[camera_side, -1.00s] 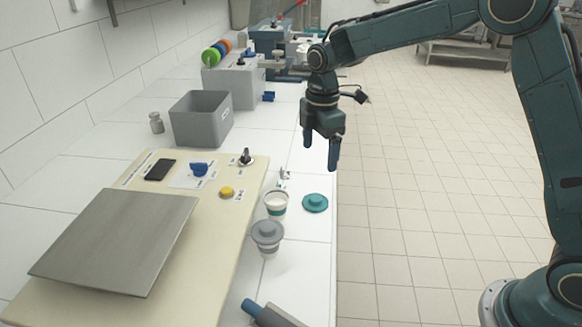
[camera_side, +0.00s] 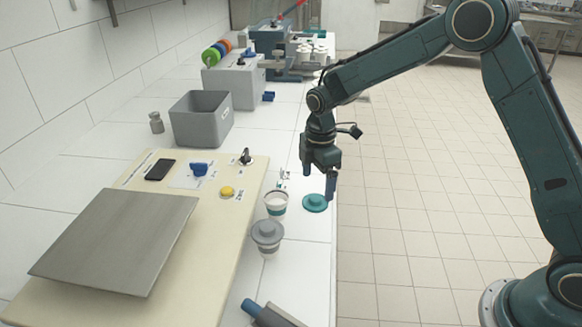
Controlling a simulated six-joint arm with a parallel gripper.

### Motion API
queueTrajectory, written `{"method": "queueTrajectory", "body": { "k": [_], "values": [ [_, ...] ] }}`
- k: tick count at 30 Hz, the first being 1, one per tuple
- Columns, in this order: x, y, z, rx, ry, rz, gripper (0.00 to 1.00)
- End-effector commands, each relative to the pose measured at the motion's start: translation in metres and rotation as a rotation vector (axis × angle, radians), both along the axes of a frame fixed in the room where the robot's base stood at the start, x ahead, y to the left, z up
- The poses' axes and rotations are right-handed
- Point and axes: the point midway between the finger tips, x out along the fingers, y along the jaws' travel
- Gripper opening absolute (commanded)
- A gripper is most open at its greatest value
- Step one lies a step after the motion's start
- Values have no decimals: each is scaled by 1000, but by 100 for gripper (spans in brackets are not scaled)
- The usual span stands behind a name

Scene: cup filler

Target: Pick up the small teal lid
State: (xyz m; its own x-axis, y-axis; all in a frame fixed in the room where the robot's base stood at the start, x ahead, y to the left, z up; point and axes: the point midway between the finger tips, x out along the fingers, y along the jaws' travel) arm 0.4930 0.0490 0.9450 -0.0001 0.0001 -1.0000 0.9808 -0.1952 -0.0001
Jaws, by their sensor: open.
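The small teal lid (camera_side: 314,204) lies flat on the white counter, knob up, near the counter's right edge. My gripper (camera_side: 318,190) is open and points down just above and behind the lid, with one blue fingertip close to the lid's right side. The other finger is also visible, to the left. Nothing is between the fingers that I can see. I cannot tell whether a finger touches the lid.
A blue-handled grey tool (camera_side: 270,314) lies nearer. A cream board with a metal plate (camera_side: 118,240) fills the left.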

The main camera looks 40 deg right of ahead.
Motion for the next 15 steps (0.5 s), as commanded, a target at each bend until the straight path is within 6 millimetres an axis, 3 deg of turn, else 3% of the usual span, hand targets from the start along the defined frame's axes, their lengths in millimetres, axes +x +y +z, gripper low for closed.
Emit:
{"method": "queueTrajectory", "body": {
  "k": [5, 15],
  "values": [
    [0, 0, -6, -1, 2, 0, 86],
    [1, 0, -43, 0, 3, 0, 86]
  ]
}}
